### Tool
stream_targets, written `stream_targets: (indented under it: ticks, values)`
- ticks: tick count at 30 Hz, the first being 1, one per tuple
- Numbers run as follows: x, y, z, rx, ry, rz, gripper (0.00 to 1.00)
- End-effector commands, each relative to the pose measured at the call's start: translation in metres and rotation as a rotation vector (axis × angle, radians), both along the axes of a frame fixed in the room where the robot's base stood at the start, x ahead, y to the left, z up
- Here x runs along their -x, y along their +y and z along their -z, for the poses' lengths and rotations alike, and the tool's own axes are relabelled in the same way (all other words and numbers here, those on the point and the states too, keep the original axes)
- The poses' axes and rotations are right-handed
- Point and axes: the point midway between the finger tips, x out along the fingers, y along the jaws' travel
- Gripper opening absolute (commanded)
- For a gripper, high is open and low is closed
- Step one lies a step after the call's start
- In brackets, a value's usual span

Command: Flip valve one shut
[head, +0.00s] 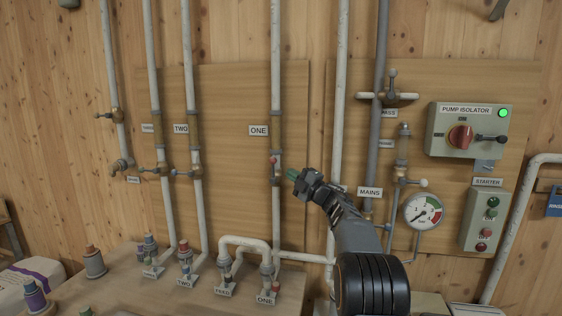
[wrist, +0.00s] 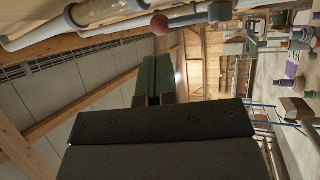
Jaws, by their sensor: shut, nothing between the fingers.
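Valve one (head: 276,181) sits on the pale vertical pipe beside the "ONE" label (head: 259,130). Its lever has a red ball knob (head: 272,161) and appears to lie roughly along the pipe, knob end up. My gripper (head: 294,175) is just right of the valve in the head view, its green fingertips shut and empty. In the wrist view the shut fingers (wrist: 153,78) are below the red knob (wrist: 160,24) and its grey lever (wrist: 200,16), with a visible gap in the picture. I cannot tell the exact depth between them.
A "ONE" pipe fitting (head: 266,275) is below on the ledge. Right are the mains pipe (head: 378,120), gauge (head: 423,210) and pump isolator box (head: 469,131).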

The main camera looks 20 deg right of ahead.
Motion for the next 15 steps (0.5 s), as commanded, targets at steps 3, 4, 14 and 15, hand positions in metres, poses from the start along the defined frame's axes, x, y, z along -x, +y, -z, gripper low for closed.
stream_targets:
  ticks: [3,4,14,15]
  values:
    - [-0.018,0.009,-0.010,0.000,0.001,-0.002,0.00]
    - [-0.022,0.011,-0.011,0.000,0.001,-0.002,0.00]
    - [-0.047,0.024,-0.018,0.000,0.001,0.000,0.00]
    - [-0.048,0.024,-0.019,0.000,0.000,0.000,0.00]
